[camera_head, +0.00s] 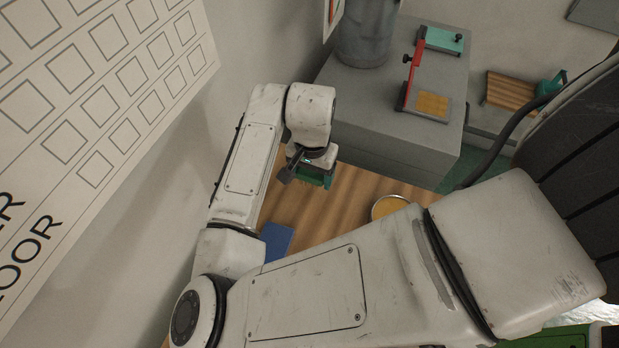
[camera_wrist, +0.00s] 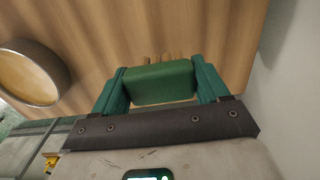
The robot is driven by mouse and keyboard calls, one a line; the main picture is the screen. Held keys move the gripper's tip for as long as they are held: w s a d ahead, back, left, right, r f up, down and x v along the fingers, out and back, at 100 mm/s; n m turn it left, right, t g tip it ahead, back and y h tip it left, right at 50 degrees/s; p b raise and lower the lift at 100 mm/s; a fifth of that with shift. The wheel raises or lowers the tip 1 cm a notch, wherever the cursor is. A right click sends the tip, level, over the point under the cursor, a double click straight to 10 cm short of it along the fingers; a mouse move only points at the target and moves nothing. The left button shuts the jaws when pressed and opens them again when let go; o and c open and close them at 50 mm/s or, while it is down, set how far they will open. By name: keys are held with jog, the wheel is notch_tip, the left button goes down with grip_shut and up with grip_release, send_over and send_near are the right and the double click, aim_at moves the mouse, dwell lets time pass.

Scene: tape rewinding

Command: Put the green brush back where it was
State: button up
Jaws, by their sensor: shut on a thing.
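The green brush (camera_wrist: 160,83) is held between the two teal fingers of my gripper (camera_wrist: 162,76) in the wrist view. Tan bristle-like tips show just past its far edge. In the head view my gripper (camera_head: 312,176) is over the wooden table (camera_head: 345,188), with green showing at its end; I cannot clearly separate brush from fingers there. The gripper is shut on the brush. I cannot tell whether the brush touches the table.
A round bowl with yellow contents (camera_head: 390,206) stands on the table to the right, partly behind my arm. A blue flat piece (camera_head: 277,240) lies nearer. A grey cabinet (camera_head: 370,125) bears a metal canister (camera_head: 366,35) and a red-armed device (camera_head: 412,75). A wall is at left.

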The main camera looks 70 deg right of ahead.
aim_at(310, 183)
jog(key=shift+w+a+f, duration=0.1)
jog(key=shift+w+f, duration=0.15)
jog(key=shift+f, duration=1.5)
jog(key=shift+f, duration=0.2)
jog(key=o, duration=0.9)
jog(key=shift+o, duration=0.2)
jog(key=shift+r, duration=0.1)
notch_tip(310, 183, up, 12)
jog(key=shift+r, duration=0.1)
